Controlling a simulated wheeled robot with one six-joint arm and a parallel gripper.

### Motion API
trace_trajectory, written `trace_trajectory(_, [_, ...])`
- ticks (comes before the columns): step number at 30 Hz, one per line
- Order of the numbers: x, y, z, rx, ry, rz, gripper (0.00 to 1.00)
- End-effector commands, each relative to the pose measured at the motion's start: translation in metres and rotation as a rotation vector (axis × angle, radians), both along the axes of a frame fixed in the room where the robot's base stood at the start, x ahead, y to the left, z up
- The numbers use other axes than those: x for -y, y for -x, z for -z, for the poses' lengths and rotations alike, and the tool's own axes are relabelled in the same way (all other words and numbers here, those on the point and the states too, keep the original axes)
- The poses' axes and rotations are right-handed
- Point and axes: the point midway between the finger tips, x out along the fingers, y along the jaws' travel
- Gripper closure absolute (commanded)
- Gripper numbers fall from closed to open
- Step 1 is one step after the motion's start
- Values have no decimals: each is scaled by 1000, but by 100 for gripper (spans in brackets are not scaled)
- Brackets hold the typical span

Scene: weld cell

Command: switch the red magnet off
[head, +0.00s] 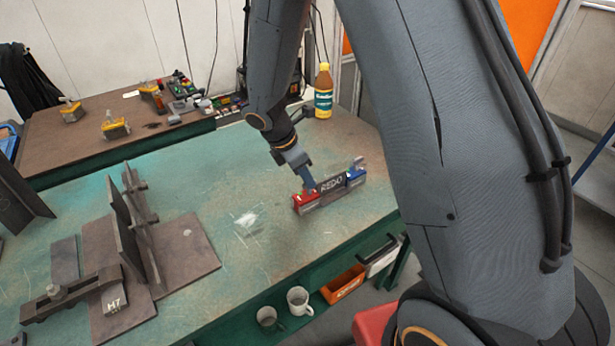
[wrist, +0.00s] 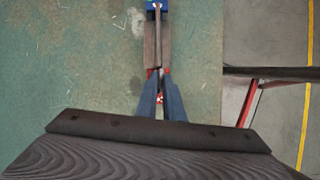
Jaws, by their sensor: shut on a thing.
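The red magnet (head: 302,204) stands at the left end of a dark bar marked REDO (head: 331,187) on the green table. My gripper (head: 309,187) reaches down onto the top of the red magnet. The fingers are shut on it, but they hide which part they grip. In the wrist view, my gripper (wrist: 159,74) has its fingertips close together, with a bit of the red magnet (wrist: 159,99) showing between the fingers. A blue magnet (head: 356,178) with a grey top part stands at the bar's other end; it also shows in the wrist view (wrist: 155,5).
The green table (head: 250,275) is clear around the bar. Brown steel plates and a clamp marked M7 (head: 112,302) stand at left. A yellow bottle (head: 323,92) stands behind. Mugs (head: 299,300) and an orange bin (head: 344,284) sit below the table's front edge.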

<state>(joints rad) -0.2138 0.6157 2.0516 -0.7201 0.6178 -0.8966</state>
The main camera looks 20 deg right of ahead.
Motion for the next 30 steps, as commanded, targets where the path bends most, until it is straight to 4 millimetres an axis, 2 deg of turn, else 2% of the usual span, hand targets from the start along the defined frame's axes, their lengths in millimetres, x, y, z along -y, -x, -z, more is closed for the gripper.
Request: trace_trajectory(30, [3,-7,1,-12,-2,951,100])
